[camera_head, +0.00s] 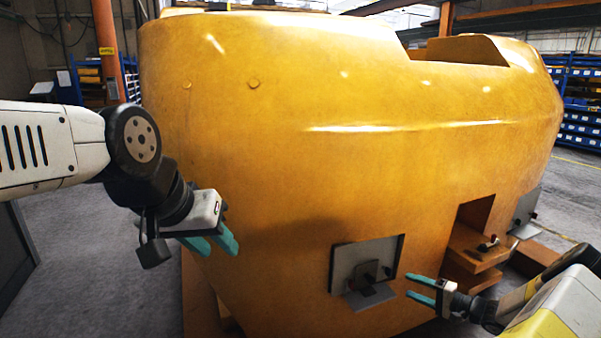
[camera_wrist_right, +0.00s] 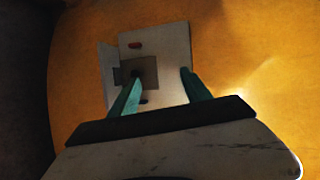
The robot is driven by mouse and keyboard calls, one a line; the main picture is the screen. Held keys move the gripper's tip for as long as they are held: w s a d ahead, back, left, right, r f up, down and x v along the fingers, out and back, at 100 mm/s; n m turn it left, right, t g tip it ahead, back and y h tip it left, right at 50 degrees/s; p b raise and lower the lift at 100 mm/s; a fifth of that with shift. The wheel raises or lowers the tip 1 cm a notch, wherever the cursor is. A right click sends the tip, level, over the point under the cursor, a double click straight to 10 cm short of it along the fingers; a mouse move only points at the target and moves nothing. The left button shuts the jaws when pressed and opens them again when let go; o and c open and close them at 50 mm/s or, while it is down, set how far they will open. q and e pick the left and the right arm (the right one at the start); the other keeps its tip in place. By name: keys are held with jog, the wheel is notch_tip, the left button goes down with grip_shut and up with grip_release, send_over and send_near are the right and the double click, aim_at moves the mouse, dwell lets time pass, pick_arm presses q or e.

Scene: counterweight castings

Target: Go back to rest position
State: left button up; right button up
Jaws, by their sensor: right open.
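My left gripper (camera_head: 224,228) hangs at the left in the head view, in front of the yellow casting. Its teal fingers point down to the right, and I see nothing between them. My right gripper (camera_head: 421,289) is open near the lower right of the casting. Its fingers point left, toward a grey plate fitting (camera_head: 350,268) on the casting. In the right wrist view the teal fingers (camera_wrist_right: 160,95) stand apart before that plate (camera_wrist_right: 160,50). No object sits gripped between them.
The large yellow casting (camera_head: 330,120) fills the middle and stands close to both grippers. An opening with a ledge (camera_head: 476,238) and another grey plate (camera_head: 525,210) are at its right. Blue shelving (camera_head: 580,125) stands far behind. Grey floor (camera_head: 95,260) is open at the left.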

jog(key=s+a+r+n+g+h, duration=0.2)
jog(key=s+a+r+n+g, duration=0.25)
jog(key=a+r, duration=0.65)
jog(key=s+a+r+n+g+h, duration=0.1)
jog(key=s+a+r+n+g, duration=0.45)
jog(key=r, duration=0.95)
jog(key=s+a+r+t+h, duration=0.2)
jog(key=s+r, duration=0.4)
jog(key=s, duration=0.4)
jog(key=s+a+r+m+t+h, duration=0.1)
jog(key=s+a+r+t+h, duration=0.1)
jog(key=s+a+r+h, duration=0.2)
jog(key=s+r, duration=0.3)
jog(key=s, duration=0.3)
jog(key=shift+s+a+t, duration=0.25)
jog(key=shift+t, duration=0.15)
